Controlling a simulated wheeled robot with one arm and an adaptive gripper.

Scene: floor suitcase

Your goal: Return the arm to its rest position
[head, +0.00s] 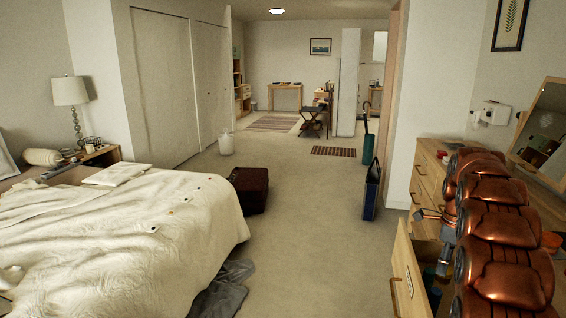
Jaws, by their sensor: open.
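My copper-coloured arm (497,235) is folded up at the right of the head view, in front of the wooden dresser. My gripper (432,228) shows as grey metal parts at the arm's left side, over the dresser's open drawer. It is open, with nothing seen between its fingers. Part of it is hidden behind the arm links. A dark red suitcase (250,188) stands on the carpet near the bed's far corner, well away from my gripper.
The dresser (428,172) has an open drawer (408,280) jutting into the room. A bed (130,225) fills the left, with grey cloth (228,285) on the floor beside it. A blue case (371,190) stands near the doorway wall. The middle carpet is clear.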

